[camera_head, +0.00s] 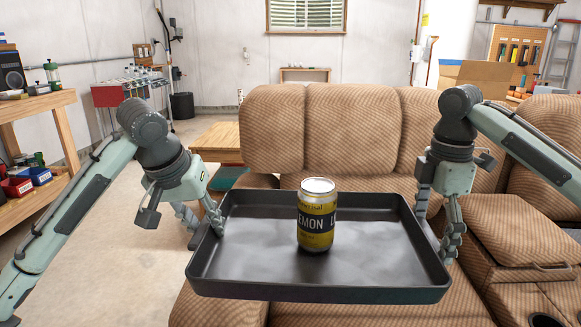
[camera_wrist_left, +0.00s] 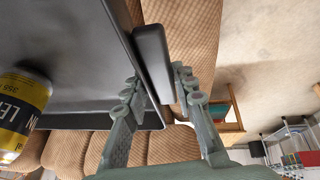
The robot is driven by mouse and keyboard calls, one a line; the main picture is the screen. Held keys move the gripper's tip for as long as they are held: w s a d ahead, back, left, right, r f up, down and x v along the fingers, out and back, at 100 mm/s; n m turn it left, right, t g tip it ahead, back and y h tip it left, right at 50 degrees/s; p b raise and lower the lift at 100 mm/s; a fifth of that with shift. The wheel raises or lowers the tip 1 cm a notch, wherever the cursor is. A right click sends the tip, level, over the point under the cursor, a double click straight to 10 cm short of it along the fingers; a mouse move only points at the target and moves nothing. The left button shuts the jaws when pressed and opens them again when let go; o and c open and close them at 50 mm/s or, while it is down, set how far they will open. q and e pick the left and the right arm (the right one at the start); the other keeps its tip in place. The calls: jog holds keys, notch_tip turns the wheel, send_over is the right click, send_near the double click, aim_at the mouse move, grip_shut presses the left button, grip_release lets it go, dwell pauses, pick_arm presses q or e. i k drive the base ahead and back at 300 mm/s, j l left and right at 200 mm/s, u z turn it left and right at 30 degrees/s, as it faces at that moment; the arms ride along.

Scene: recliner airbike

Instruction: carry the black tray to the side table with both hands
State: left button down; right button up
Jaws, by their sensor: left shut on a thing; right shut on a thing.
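The black tray (camera_head: 265,260) is held level in the air in front of the brown recliner sofa in the head view. A yellow and black lemon can (camera_head: 317,218) stands upright on it, slightly right of its centre. My left gripper (camera_head: 207,224) is shut on the tray's left edge. In the left wrist view its fingers (camera_wrist_left: 160,95) straddle the black rim of the tray (camera_wrist_left: 95,60), and the can (camera_wrist_left: 22,112) shows at the left. My right gripper (camera_head: 440,235) is shut on the tray's right edge; its fingertips are partly hidden by the rim.
The sofa (camera_head: 354,130) fills the space behind and below the tray. A wooden side table (camera_head: 218,138) stands beyond the sofa's left end. A workbench (camera_head: 40,102) stands at the far left, with open floor (camera_head: 110,240) between. A cardboard box (camera_head: 475,76) is behind the sofa.

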aim_at(231, 136)
jog(key=j, duration=2.35)
jog(key=i+j, duration=0.1)
jog(key=j, duration=1.05)
jog(key=i+j, duration=0.45)
jog(key=i, duration=1)
jog(key=j, duration=0.1)
